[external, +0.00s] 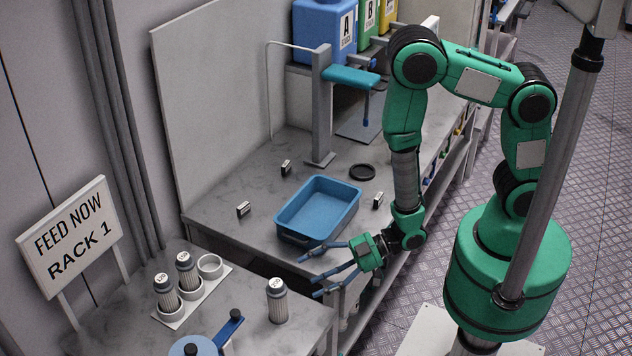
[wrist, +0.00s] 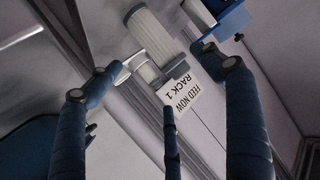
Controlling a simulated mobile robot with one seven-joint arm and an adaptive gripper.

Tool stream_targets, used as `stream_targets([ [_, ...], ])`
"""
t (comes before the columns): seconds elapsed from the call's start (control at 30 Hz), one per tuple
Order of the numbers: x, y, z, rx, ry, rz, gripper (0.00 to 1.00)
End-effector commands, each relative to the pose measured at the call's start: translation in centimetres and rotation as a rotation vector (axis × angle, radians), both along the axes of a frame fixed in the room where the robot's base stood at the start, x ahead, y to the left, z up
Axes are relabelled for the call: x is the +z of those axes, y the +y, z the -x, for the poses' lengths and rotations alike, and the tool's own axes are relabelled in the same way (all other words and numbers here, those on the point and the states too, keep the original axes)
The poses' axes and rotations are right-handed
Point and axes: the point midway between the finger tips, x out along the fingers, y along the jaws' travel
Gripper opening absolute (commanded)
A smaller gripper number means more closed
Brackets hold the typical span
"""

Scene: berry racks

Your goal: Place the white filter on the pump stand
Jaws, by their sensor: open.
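A white ribbed filter (external: 278,304) with a grey cap stands upright on the near grey table. In the wrist view a white filter (wrist: 155,36) shows large beyond my fingers. Two similar capped filters (external: 166,297) (external: 188,273) sit in white cups on a white plate, beside an empty cup (external: 210,266). I cannot tell for sure which thing is the pump stand; a blue-topped device with a blue handle (external: 231,325) is partly cut off at the bottom edge. My three-fingered gripper (external: 312,277) is open and empty, above and right of the lone filter, apart from it.
A blue tray (external: 307,239) lies on the far bench just behind my gripper. A grey post with a teal arm (external: 351,78), a black ring (external: 362,172) and small labelled blocks stand farther back. A "FEED NOW RACK 1" sign (external: 69,240) stands at left.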

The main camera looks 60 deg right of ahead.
Motion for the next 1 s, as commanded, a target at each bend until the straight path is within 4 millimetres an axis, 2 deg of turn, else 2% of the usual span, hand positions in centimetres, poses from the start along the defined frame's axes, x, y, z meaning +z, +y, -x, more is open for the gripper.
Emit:
stream_targets([
  [0.4,-2.0,3.8,-3.8,0.000,0.000,-0.001,0.80],
  [1.0,-2.3,4.5,-4.5,-0.001,-0.002,-0.001,0.80],
])
